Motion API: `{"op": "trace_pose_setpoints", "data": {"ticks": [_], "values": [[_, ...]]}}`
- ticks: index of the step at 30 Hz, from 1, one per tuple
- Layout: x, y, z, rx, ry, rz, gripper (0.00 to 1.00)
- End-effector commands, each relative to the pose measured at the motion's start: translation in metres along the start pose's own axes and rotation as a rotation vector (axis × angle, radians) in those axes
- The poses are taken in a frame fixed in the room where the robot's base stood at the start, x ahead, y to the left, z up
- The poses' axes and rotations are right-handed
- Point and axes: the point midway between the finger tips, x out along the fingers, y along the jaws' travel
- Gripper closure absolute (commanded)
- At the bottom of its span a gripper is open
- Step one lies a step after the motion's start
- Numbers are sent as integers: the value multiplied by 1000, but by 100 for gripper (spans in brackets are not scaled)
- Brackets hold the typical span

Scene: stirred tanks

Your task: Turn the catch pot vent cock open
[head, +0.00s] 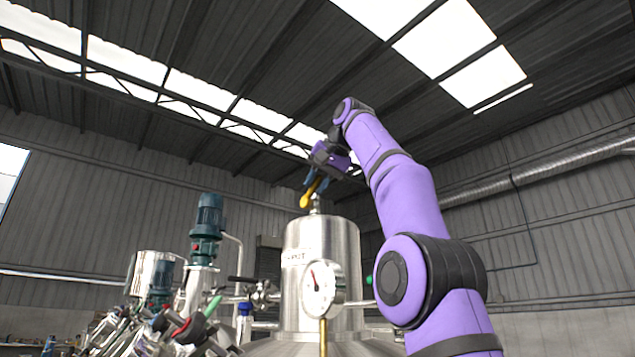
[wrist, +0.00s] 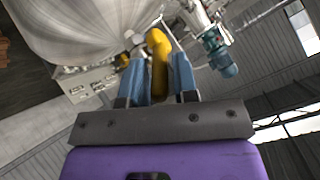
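The catch pot (head: 320,246) is an upright steel vessel with a domed top in the head view. The vent cock's yellow handle (head: 307,198) stands tilted above its top, over a small metal fitting (head: 315,208). My gripper (head: 311,186) reaches down to the handle from above. The cock's body is partly hidden behind the handle.
A round dial gauge (head: 322,289) stands in front of the catch pot. A blue-green motor (head: 207,216) rises to the left, with pipes and valves (head: 262,293) between.

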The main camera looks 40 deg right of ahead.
Motion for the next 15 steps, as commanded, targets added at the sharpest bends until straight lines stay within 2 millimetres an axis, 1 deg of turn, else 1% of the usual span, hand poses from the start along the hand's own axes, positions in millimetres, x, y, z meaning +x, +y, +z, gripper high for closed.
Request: {"op": "trace_pose_setpoints", "data": {"ticks": [15], "values": [[-10,0,1,1,1,-1,73]]}}
